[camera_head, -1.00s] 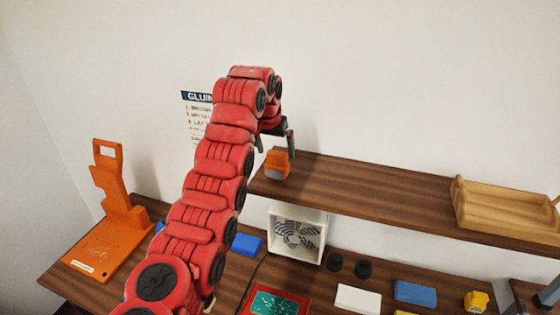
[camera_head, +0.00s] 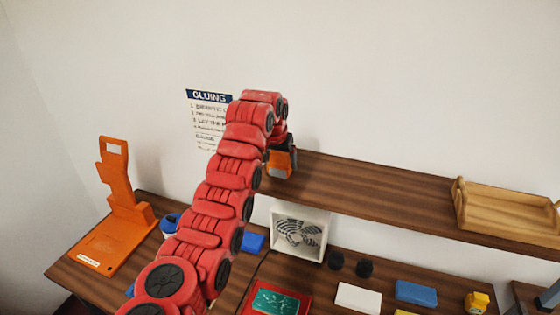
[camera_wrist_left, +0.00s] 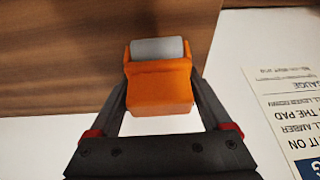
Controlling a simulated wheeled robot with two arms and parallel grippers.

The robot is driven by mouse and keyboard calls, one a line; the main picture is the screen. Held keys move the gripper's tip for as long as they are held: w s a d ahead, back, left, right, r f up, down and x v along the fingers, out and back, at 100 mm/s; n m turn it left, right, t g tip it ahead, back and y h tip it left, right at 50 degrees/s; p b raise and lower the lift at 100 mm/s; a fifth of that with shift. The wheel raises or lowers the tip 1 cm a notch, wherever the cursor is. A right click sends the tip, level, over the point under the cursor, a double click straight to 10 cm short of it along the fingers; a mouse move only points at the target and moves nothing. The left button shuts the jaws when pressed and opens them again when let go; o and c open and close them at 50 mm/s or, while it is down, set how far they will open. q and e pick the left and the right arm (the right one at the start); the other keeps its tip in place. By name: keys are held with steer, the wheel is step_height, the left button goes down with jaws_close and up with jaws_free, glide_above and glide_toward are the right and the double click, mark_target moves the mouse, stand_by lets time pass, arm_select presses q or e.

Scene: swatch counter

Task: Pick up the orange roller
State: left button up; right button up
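The orange roller (camera_head: 282,162) stands on the left end of the raised wooden shelf. It has an orange body and, in the wrist view, a grey cylinder at its far end (camera_wrist_left: 158,50). My left gripper (camera_head: 280,157) is at the roller, its dark fingers one on each side. In the wrist view the left gripper's fingertips (camera_wrist_left: 160,82) lie close along the roller's sides. I see no clear gap there, but cannot tell whether they press on it. The roller shows no clear lift from the shelf. My right gripper is not in view.
A wooden tray (camera_head: 505,209) sits on the shelf's right part; the shelf (camera_head: 390,192) between is clear. Below are a white fan box (camera_head: 299,232), blue and white blocks and dark knobs. An orange stand (camera_head: 122,205) is at left. A gluing sign (camera_head: 208,118) hangs behind.

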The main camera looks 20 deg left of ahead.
arm_select(q)
steer(key=c, duration=0.7)
steer(key=shift+r, duration=0.1)
